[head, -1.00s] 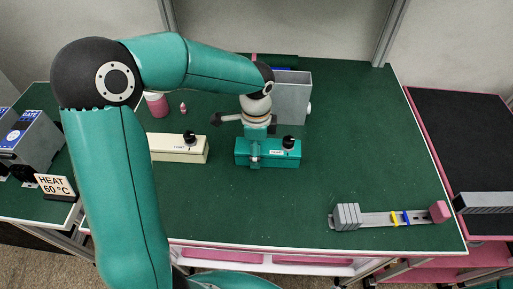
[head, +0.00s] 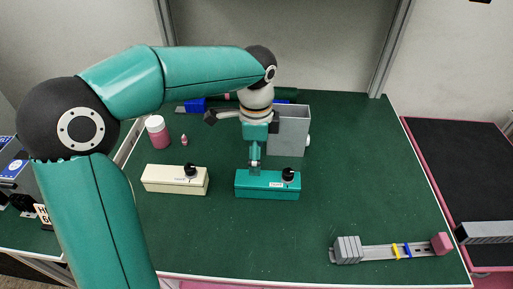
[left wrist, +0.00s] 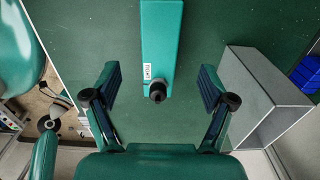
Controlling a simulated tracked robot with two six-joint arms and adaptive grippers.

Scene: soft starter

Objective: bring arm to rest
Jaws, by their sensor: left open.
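My left gripper (head: 256,150) is above the back edge of a teal box with a black knob (head: 262,190) on the green table. In the left wrist view my left gripper (left wrist: 160,92) is open and empty, its fingers apart. The teal box (left wrist: 160,40) with its knob lies ahead between the line of the two fingers, and nothing is between the pads except the knob end. My left arm arches in from the left in the head view. My right gripper is not in view.
A cream box with a black knob (head: 175,180) stands left of the teal one. A grey bin (head: 292,130) is close behind on the right. A pink-labelled jar (head: 157,132) stands at the left. A rail with grey blocks (head: 375,252) lies at the front right.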

